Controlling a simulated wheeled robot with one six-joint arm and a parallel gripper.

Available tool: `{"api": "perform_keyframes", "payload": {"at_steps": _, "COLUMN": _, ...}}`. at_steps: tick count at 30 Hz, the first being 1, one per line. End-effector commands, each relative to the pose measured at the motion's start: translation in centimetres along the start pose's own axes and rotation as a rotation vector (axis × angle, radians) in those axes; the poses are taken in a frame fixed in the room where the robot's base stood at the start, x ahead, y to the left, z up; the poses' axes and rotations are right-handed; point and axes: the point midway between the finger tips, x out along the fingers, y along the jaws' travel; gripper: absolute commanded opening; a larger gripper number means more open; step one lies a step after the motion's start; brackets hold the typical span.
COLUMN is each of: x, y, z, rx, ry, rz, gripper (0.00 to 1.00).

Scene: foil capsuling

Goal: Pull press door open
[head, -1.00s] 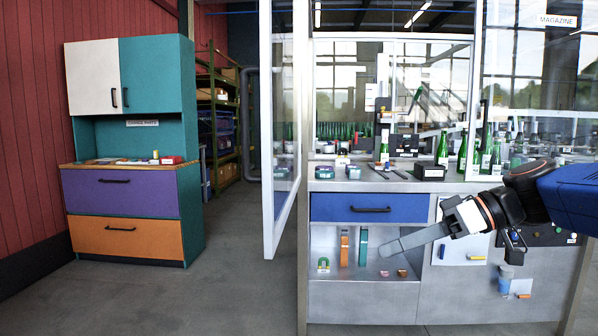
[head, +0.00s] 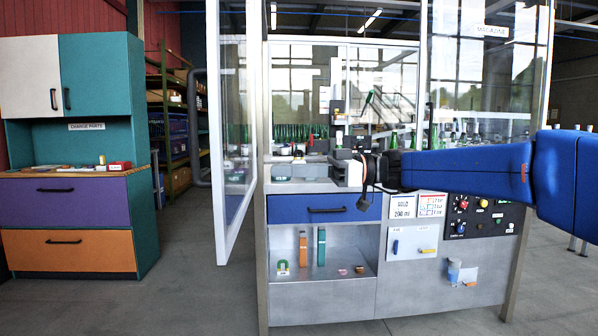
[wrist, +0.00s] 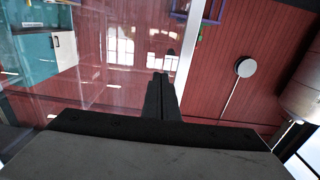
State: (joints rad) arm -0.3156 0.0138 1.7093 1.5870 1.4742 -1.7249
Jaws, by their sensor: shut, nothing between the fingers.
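The press door (head: 247,110) is a tall glass panel in a white frame. It stands swung open at the press's left side in the head view, its free edge toward me. In the wrist view, the door glass (wrist: 110,75) fills the left part, with reflections, and its white frame edge (wrist: 190,50) runs beside the fingertips. My gripper (wrist: 161,82) is shut and empty, its dark fingers close to that edge; I cannot tell whether they touch. In the head view my wrist is in front of the press opening, and the fingertips cannot be made out clearly.
The press's blue drawer (head: 325,209) and open shelf (head: 330,268) lie below the worktop. Green bottles (head: 392,140) stand inside. A control panel (head: 483,216) is at the right. A cabinet (head: 75,205) stands at the left, with clear floor between it and the door.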

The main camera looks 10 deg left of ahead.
Motion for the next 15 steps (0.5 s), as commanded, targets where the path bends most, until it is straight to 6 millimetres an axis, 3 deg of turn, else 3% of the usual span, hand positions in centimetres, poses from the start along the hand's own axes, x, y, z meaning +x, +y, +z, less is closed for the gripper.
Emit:
{"api": "perform_keyframes", "payload": {"at_steps": 9, "x": 5.3, "y": -0.1, "z": 0.1, "rx": 0.001, "ry": -0.002, "rz": -0.003, "gripper": 0.0}}
{"api": "perform_keyframes", "payload": {"at_steps": 15, "x": 7.7, "y": -0.1, "z": 0.1, "rx": 0.001, "ry": -0.001, "rz": -0.002, "gripper": 0.0}}
